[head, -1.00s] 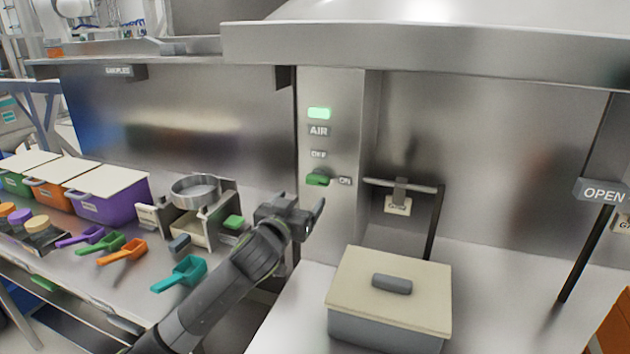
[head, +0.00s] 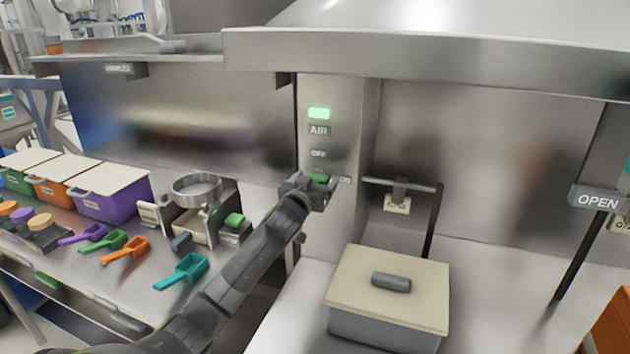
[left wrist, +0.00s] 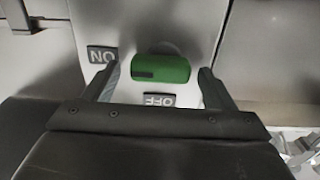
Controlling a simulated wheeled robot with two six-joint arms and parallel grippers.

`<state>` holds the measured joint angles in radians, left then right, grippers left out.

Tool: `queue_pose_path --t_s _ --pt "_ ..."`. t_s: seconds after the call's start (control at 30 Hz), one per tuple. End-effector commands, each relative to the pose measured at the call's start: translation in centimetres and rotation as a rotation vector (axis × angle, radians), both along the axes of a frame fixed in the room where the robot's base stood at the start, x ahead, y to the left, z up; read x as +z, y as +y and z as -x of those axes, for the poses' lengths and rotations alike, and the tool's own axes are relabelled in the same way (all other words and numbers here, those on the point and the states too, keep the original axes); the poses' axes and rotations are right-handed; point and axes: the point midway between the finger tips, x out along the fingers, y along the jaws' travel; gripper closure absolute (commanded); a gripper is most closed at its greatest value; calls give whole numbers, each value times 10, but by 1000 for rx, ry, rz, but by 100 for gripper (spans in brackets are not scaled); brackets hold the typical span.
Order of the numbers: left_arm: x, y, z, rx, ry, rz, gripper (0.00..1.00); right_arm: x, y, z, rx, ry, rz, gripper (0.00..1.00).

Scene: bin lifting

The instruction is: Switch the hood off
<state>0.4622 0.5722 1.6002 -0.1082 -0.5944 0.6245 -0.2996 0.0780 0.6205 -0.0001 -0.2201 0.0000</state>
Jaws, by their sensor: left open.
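The hood switch is a green knob (head: 319,178) on the steel panel, below the OFF label (head: 318,154) and beside the ON label (head: 345,180). A lit green AIR lamp (head: 319,113) is above it. My left gripper (head: 320,186) is at the knob in the head view. In the left wrist view the open fingers (left wrist: 158,88) stand either side of the green knob (left wrist: 160,68), with the ON label (left wrist: 102,54) and the OFF label (left wrist: 159,100) beside it. I cannot tell whether the fingers touch it. My right gripper is not in view.
A grey bin with a cream lid (head: 388,285) stands on the bench at right. A sieve (head: 196,188), coloured scoops (head: 182,272) and lidded boxes (head: 112,195) are on the left bench. The hood's edge (head: 430,62) overhangs above.

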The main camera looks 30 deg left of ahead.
Motion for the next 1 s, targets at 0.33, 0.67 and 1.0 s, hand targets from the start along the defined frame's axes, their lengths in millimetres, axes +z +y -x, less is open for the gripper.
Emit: queue_pose_path --t_s 0.33,0.67,1.0 --pt "0 0 0 0 0 0 41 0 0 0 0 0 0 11" --pt "0 0 0 0 -1 5 66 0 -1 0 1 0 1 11" --pt "0 1 0 0 -30 123 66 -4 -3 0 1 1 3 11"
